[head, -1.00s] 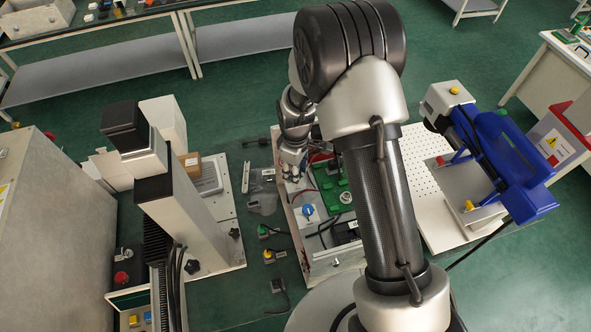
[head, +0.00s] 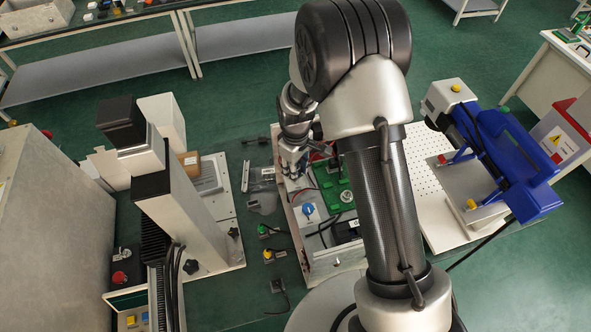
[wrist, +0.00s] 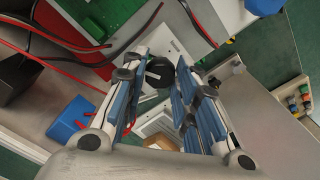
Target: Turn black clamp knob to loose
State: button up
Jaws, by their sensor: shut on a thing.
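A round black knob (wrist: 160,72) with a pale pointer mark shows in the wrist view, between the tips of my gripper (wrist: 158,84). The two blue-padded fingers stand on either side of the knob and are shut on it. In the head view my gripper (head: 292,166) is at the far left end of an open grey box (head: 312,258), and the knob there is hidden behind it. I cannot read any loose or tight marking near the knob.
A blue knob (head: 308,209) sits in the same box, near a green board (head: 345,196) and red and black cables. A lift column (head: 178,215) with black star knobs (head: 190,266) stands to the left. A blue machine (head: 510,165) stands to the right.

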jog(key=m+b, duration=0.2)
jog(key=m, duration=0.3)
jog(key=m+b, duration=0.2)
jog(key=m, duration=0.4)
jog(key=shift+m, duration=0.4)
jog(key=m+b, duration=0.1)
jog(key=m, duration=0.5)
jog(key=m+b, duration=0.1)
jog(key=m, duration=0.4)
jog(key=shift+d+m, duration=0.1)
jog(key=shift+m, duration=0.2)
jog(key=o, duration=1.1)
